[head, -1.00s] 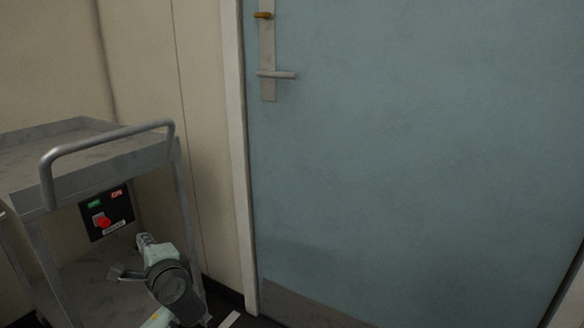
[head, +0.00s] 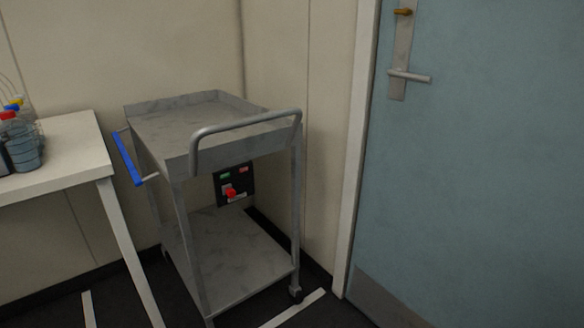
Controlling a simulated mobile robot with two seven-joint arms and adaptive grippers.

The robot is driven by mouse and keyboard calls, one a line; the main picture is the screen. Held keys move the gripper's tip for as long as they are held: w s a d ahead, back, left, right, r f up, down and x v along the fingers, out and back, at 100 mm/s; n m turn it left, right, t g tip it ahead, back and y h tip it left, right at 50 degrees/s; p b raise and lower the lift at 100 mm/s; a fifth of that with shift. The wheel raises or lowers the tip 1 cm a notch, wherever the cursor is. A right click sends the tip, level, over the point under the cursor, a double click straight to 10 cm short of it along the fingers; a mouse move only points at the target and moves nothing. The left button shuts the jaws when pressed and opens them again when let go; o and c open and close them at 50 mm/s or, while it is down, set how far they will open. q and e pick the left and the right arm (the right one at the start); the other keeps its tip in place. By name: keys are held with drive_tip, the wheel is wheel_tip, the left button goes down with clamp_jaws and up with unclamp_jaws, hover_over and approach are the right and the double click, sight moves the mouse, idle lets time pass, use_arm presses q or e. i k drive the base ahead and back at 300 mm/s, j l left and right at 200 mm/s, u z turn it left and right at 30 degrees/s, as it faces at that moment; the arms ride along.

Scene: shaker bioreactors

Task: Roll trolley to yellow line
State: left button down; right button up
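The trolley (head: 172,165) is a grey metal two-shelf cart, left of centre in the head view. It stands against the cream wall, beside the door frame. Its top tray (head: 200,118) and lower shelf (head: 240,262) are empty. A grey tubular handle (head: 245,122) is on its near side, and a blue bar handle (head: 126,158) is on its left side. A caster (head: 296,293) shows under the right near leg. No yellow line is in view; the floor strips seen are whitish. Neither of my grippers is in view.
A white table (head: 72,135) with bottles (head: 22,140) stands close left of the trolley. A blue-grey door (head: 480,150) is on the right. A wall box with a red button (head: 230,192) shows behind the trolley. A white floor strip (head: 295,309) lies by its front right.

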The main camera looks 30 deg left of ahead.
sight(224, 258)
drive_tip(key=u, duration=1.2)
